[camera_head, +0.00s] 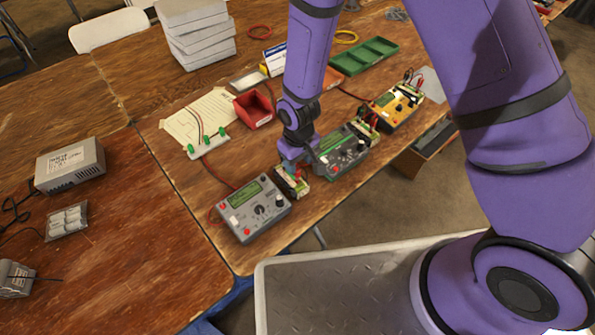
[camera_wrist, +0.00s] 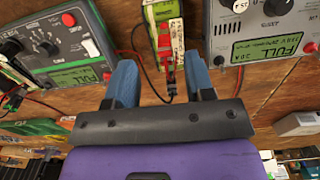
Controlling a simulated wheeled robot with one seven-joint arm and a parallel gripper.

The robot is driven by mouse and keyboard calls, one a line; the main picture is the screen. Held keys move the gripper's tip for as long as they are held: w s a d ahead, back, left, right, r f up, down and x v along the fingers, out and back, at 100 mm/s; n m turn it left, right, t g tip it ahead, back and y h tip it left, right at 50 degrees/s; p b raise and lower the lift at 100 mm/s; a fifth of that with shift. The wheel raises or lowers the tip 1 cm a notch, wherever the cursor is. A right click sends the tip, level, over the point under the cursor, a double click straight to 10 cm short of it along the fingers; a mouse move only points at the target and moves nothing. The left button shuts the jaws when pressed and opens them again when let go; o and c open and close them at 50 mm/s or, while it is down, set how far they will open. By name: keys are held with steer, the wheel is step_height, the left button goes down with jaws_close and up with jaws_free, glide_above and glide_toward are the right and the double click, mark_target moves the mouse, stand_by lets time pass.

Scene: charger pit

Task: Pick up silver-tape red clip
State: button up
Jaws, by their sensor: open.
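A grey charger (camera_head: 255,208) stands left of my gripper and a darker one (camera_head: 341,153) right of it. A yellow charger (camera_head: 396,105) is farther right. Behind are a red bin (camera_head: 253,107), a green tray (camera_head: 363,56) and a stand with green clips (camera_head: 208,144).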

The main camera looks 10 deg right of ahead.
steer(key=shift+s+a+f, duration=0.1)
steer(key=shift+f, duration=1.2)
steer(key=shift+s+a+f, duration=0.1)
steer(key=shift+f, duration=1.15)
steer(key=c, duration=0.8)
